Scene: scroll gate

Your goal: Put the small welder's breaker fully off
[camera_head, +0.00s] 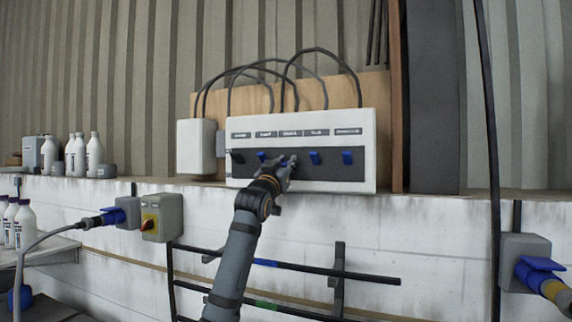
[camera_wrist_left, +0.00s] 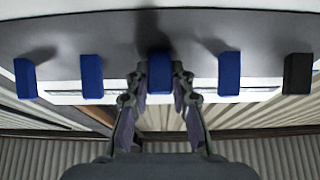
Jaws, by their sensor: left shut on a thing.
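A white breaker box (camera_head: 368,125) on a wooden board carries a row of levers under grey labels, too small to read surely. In the head view a black lever (camera_head: 237,157) is at the left end, with blue levers (camera_head: 315,157) to its right. My left gripper (camera_head: 288,161) is at the middle lever and partly hides it. In the left wrist view the row is reversed, with the black lever (camera_wrist_left: 298,74) at the right. There the left gripper's fingers (camera_wrist_left: 159,95) stand on both sides of the middle blue lever (camera_wrist_left: 159,70), shut on it. My right gripper is out of view.
Black cables loop above the box, and a smaller white box (camera_head: 196,147) adjoins its left. White bottles (camera_head: 95,154) stand on the ledge at left. A grey switch box with a red-yellow knob (camera_head: 150,222) and black rails (camera_head: 340,268) are below.

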